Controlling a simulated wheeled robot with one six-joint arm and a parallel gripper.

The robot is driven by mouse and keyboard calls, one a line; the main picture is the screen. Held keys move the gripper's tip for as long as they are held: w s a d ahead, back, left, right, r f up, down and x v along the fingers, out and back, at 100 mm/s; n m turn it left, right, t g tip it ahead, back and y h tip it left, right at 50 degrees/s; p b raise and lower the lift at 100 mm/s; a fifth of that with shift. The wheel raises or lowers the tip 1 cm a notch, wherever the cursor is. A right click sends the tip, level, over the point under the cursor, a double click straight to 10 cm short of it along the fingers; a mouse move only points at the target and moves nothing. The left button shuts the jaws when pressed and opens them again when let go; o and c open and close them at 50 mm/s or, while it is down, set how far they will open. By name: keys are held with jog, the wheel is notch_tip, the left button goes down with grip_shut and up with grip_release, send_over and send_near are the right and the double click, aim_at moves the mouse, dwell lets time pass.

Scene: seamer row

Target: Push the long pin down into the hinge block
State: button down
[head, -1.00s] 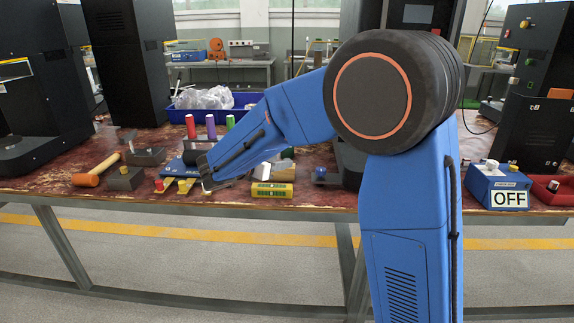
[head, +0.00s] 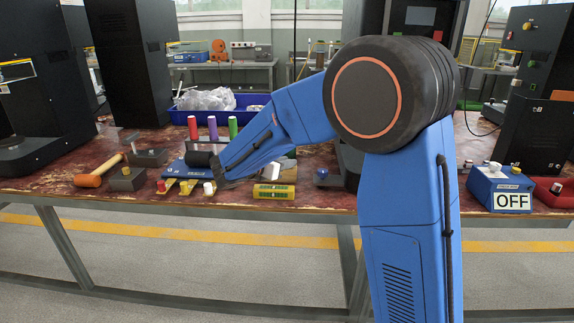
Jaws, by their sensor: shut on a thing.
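My gripper (head: 216,182) is low over the front of the bench, left of centre, beside a small white-topped piece (head: 209,187). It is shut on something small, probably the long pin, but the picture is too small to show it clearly. I cannot surely tell which piece is the hinge block. A dark grey block (head: 126,181) with a small light pin on top stands at the front left. Another grey block (head: 150,158) is behind it. A blue plate (head: 176,170) with a black cylinder (head: 200,159) lies just left of my gripper.
A mallet (head: 88,181) lies at the left. Red (head: 192,128), purple (head: 212,128) and green (head: 233,127) cylinders stand behind. A yellow level (head: 274,191) lies right of my gripper. A blue bin (head: 245,101) is at the back. A blue OFF box (head: 500,184) is far right.

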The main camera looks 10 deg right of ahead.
notch_tip(320, 180, up, 10)
dwell(0.5)
